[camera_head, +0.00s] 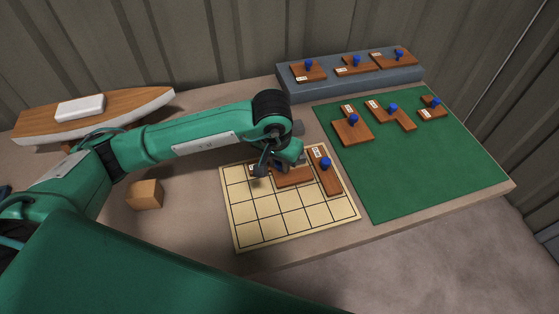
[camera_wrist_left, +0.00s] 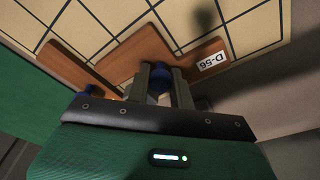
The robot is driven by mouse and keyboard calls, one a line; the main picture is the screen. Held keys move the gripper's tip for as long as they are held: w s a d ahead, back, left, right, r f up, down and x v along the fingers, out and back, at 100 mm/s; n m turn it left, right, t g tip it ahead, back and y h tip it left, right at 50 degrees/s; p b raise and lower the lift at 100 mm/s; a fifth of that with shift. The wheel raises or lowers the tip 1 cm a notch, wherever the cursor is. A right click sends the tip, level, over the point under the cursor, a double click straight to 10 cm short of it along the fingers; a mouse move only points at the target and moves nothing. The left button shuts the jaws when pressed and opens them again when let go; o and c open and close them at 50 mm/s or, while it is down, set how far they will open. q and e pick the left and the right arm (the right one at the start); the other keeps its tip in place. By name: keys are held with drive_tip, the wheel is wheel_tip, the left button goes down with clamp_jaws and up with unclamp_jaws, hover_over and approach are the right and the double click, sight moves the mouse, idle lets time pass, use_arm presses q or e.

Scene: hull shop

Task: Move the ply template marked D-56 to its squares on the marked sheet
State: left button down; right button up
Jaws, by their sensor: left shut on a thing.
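The ply template marked D-56 (camera_wrist_left: 137,50) is a flat brown stepped piece with a white label and a blue knob (camera_wrist_left: 160,75). My left gripper (camera_wrist_left: 162,82) is shut on that knob. In the head view the template (camera_head: 293,178) is partly hidden under my left gripper (camera_head: 277,166), at the far edge of the marked sheet (camera_head: 262,226). The sheet is pale yellow with a black square grid. I cannot tell whether the template touches the sheet or is just above it. My right gripper is not in view.
Another template (camera_head: 323,175) with a blue knob lies on the sheet, close right of D-56. Several templates lie on the green mat (camera_head: 410,170), and others on the grey raised block (camera_head: 345,82). A wooden block (camera_head: 145,194) and a model boat (camera_head: 100,108) stand left. The sheet's near rows are bare.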

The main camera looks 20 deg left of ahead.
sight(276, 175)
use_arm(q)
drive_tip(key=c, duration=1.3)
unclamp_jaws()
drive_tip(key=shift+o, duration=0.3)
drive_tip(key=shift+r, duration=0.3)
wheel_tip(276, 175, up, 11)
drive_tip(key=s+b, duration=0.1)
drive_tip(key=shift+s+a+r, duration=0.15)
drive_tip(key=shift+s+r, duration=0.05)
drive_tip(key=shift+s, duration=0.2)
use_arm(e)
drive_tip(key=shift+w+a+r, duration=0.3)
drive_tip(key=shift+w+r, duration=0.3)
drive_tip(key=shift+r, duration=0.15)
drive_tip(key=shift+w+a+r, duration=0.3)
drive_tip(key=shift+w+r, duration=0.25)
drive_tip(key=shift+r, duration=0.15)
